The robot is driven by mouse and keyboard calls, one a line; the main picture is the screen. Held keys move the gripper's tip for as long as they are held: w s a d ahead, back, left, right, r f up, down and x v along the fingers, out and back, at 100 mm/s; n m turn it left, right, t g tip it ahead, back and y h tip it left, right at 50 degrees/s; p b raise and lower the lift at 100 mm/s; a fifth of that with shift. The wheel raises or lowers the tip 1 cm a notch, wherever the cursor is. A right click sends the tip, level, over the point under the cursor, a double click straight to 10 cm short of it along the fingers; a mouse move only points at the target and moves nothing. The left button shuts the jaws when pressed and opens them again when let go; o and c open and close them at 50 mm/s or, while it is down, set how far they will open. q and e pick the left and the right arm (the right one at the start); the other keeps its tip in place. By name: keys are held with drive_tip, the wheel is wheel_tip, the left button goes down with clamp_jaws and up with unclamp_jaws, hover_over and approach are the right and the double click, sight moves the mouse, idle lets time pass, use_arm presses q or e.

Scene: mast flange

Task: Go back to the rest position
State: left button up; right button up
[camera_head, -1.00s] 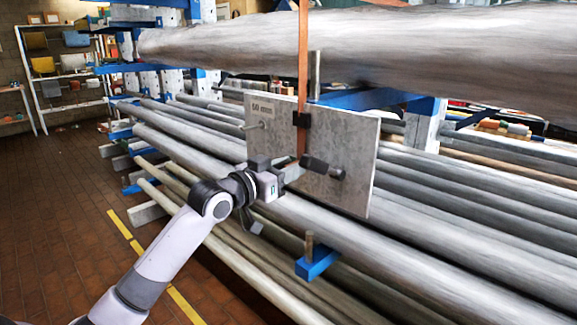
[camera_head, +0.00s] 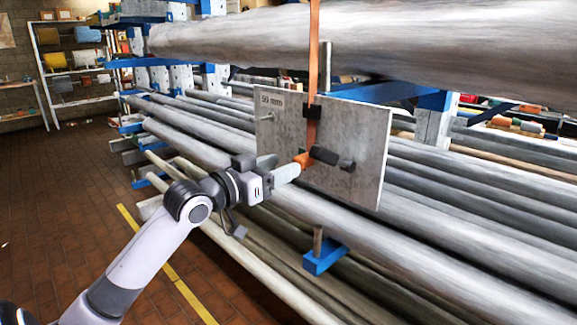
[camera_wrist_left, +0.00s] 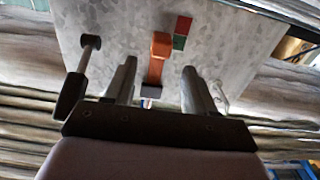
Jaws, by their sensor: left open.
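The grey metal plate (camera_head: 365,125), marked "50 mm", hangs upright in front of the pipes; it also fills the upper middle of the left wrist view (camera_wrist_left: 225,40). My left gripper (camera_head: 293,169) is open in front of the plate's lower left. In the left wrist view the open fingers (camera_wrist_left: 158,80) stand apart, with an orange piece (camera_wrist_left: 160,46) beyond and between them. I cannot tell whether they touch it. My right gripper is not in view.
A black handle (camera_head: 325,155) sticks out of the plate close to my left fingers. Long grey pipes (camera_head: 440,235) lie on a rack behind and below. A blue bracket with a post (camera_head: 323,261) juts out below. The brick floor (camera_head: 60,215) at the left is clear.

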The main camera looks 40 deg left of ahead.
use_arm(q)
drive_tip(key=shift+s, duration=0.65)
drive_tip(key=s+d+f+g, duration=0.2)
drive_tip(key=d+f, duration=0.1)
drive_tip(key=f, duration=0.8)
drive_tip(key=s+d+f+g, duration=0.2)
drive_tip(key=d+f, duration=0.1)
drive_tip(key=f, duration=0.9)
drive_tip(key=s+d+f+m+g+h+p, duration=0.1)
drive_tip(key=s+d+f+g, duration=0.2)
drive_tip(key=s+d+f, duration=1.1)
wheel_tip(320, 180, down, 2)
drive_tip(key=shift+s+d+f+m+g, duration=0.2)
drive_tip(key=shift+s+d+m+g, duration=0.1)
drive_tip(key=shift+s+d, duration=0.1)
drive_tip(key=shift+a, duration=0.15)
